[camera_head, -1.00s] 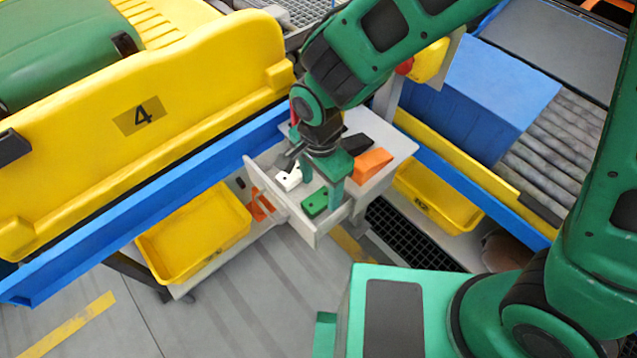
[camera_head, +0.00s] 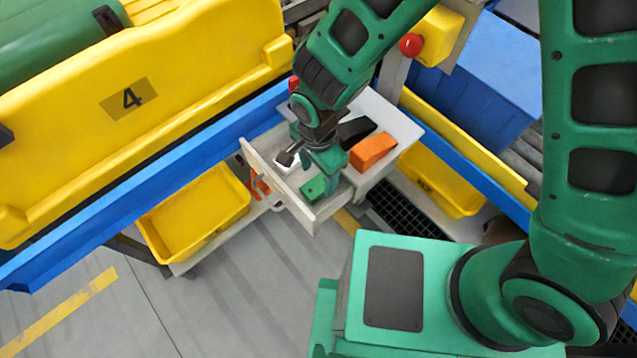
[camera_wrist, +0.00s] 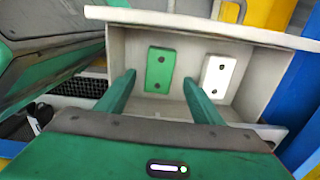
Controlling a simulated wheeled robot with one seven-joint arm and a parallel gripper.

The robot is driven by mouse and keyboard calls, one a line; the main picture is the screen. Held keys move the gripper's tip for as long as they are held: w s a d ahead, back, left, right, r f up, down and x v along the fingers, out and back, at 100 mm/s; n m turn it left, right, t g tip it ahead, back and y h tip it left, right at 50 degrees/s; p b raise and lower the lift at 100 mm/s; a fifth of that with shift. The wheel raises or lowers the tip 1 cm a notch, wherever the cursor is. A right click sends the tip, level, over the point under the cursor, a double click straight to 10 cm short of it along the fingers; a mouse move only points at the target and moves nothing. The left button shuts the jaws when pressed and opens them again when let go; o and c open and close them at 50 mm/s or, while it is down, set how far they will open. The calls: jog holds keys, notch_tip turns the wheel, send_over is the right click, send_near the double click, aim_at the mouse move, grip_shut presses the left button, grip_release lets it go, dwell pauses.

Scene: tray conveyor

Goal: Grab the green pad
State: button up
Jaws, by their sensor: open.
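The green pad (camera_wrist: 160,69) is a small flat block with two dark holes. It lies in an open grey drawer (camera_wrist: 260,35), and in the head view the pad (camera_head: 313,187) shows beside my gripper. A white pad (camera_wrist: 217,76) of like shape lies to its right in the wrist view and shows partly in the head view (camera_head: 286,163). My gripper (camera_wrist: 158,85) is open and points down into the drawer. In the wrist view its two fingers stand apart, with the green pad between and beyond them; I see no contact.
On the grey top beside the drawer lie an orange block (camera_head: 373,151) and a black item (camera_head: 355,131). Yellow bins (camera_head: 196,214) stand left and right of the drawer unit. A blue rail (camera_head: 150,185) and a yellow panel (camera_head: 60,130) marked 4 run along the left.

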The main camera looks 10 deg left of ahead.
aim_at(318, 184)
jog(key=shift+f, duration=1.9)
jog(key=c, duration=1.2)
jog(key=shift+r, duration=0.15)
